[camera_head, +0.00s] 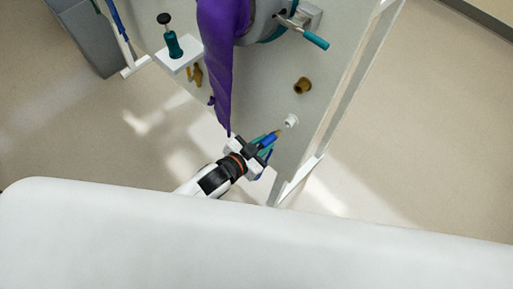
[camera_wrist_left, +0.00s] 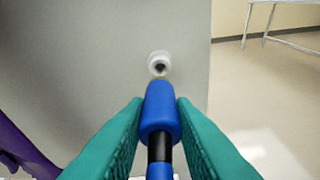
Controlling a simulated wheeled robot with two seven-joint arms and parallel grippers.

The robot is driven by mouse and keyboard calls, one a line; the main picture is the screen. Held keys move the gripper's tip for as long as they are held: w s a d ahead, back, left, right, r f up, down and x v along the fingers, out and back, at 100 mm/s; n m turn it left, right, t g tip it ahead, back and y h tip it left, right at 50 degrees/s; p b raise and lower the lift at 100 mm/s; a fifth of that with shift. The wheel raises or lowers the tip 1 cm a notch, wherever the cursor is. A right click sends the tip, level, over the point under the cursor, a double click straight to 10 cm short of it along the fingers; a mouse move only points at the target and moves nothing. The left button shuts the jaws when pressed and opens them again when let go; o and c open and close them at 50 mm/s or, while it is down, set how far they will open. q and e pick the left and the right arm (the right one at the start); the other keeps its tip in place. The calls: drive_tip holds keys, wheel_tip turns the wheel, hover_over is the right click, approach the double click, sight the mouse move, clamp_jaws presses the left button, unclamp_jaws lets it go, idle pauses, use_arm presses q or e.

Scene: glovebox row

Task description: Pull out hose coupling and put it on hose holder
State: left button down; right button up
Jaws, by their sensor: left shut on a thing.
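The hose coupling (camera_head: 269,138) is a blue piece with a brass-coloured tip and a black section behind it. My left gripper (camera_head: 265,143) is shut on it, with the tip facing the panel. In the left wrist view the blue coupling (camera_wrist_left: 160,112) sits between the teal finger pads (camera_wrist_left: 160,125). A white round socket (camera_wrist_left: 159,64) with a dark hole is straight ahead of the tip. In the head view a small gap shows between the tip and the socket (camera_head: 291,121). I cannot tell which part is the hose holder. My right gripper is not in view.
A brass fitting (camera_head: 303,85) is on the grey panel (camera_head: 270,90) above the socket. A purple glove (camera_head: 222,60) hangs left of them, close to my left gripper. A teal-handled lever (camera_head: 314,40) sticks out above. A white shelf (camera_head: 180,55) holds a teal bottle-like item (camera_head: 173,44).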

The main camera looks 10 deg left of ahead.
sight(269, 139)
use_arm(q)
drive_tip(key=shift+w+d, duration=0.55)
drive_tip(key=shift+w, duration=0.15)
drive_tip(key=shift+p, duration=0.6)
idle(1.3)
drive_tip(key=shift+w+d+f+b, duration=0.1)
drive_tip(key=shift+w+d+b, duration=0.05)
drive_tip(key=shift+w+d, duration=0.4)
drive_tip(key=shift+w+d+f+b, duration=0.15)
drive_tip(key=shift+w+d, duration=0.2)
drive_tip(key=shift+w, duration=0.4)
idle(0.6)
drive_tip(key=c, duration=1.1)
unclamp_jaws()
drive_tip(key=shift+d, duration=0.1)
drive_tip(key=shift+c, duration=0.2)
drive_tip(key=b+v, duration=0.1)
drive_tip(key=v, duration=1.1)
